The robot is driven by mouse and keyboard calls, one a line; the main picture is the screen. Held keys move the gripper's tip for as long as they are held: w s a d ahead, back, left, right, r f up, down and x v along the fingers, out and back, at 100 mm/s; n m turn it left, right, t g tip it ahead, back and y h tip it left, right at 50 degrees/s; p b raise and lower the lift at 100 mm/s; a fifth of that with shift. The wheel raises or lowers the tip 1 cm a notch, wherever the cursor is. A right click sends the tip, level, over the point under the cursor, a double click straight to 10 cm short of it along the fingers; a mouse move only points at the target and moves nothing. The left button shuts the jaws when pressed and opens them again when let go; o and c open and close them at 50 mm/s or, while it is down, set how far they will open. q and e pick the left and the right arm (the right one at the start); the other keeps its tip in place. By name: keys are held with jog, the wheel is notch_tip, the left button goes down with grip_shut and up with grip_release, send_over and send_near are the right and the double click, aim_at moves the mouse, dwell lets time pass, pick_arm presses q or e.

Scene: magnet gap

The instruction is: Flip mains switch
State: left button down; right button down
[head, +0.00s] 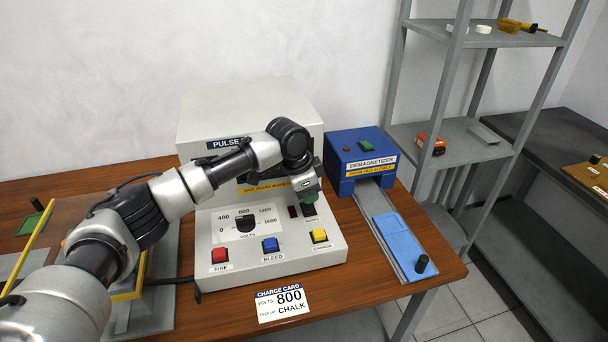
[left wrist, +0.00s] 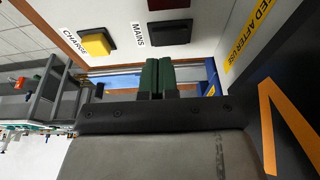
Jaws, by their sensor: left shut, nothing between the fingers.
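The mains switch (head: 309,210) is a black rocker on the sloped front panel of the pale pulse machine (head: 205,240), with a MAINS label below it. In the left wrist view the black switch (left wrist: 168,28) shows beside its MAINS label, with a dark red lamp (left wrist: 168,4) near it. My left gripper (head: 310,196) hangs just above the switch in the head view and partly covers the panel behind it. Its green fingers (left wrist: 157,64) are shut with nothing between them and appear apart from the switch. Which way the rocker is tilted is too small to tell. My right gripper is not in view.
Red FIRE (head: 219,255), blue BLEED (head: 270,245) and yellow CHARGE (head: 319,235) buttons sit below the switch. A voltage dial (head: 245,223) is to its left. A blue demagnetizer (head: 345,150) with a sliding tray stands right. A charge card (head: 281,304) lies in front.

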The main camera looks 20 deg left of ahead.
aim_at(311, 209)
pick_arm(q)
jog(key=shift+f, duration=1.4)
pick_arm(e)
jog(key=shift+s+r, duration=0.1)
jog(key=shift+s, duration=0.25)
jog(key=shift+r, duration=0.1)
pick_arm(q)
jog(key=shift+s+p, duration=0.15)
jog(key=shift+p, duration=0.35)
jog(key=shift+f, duration=0.15)
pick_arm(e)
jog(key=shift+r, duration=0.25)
pick_arm(q)
jog(key=shift+a, duration=0.15)
jog(key=shift+w+a+r, duration=0.25)
jog(key=shift+w+a, duration=0.05)
jog(key=shift+w, duration=0.4)
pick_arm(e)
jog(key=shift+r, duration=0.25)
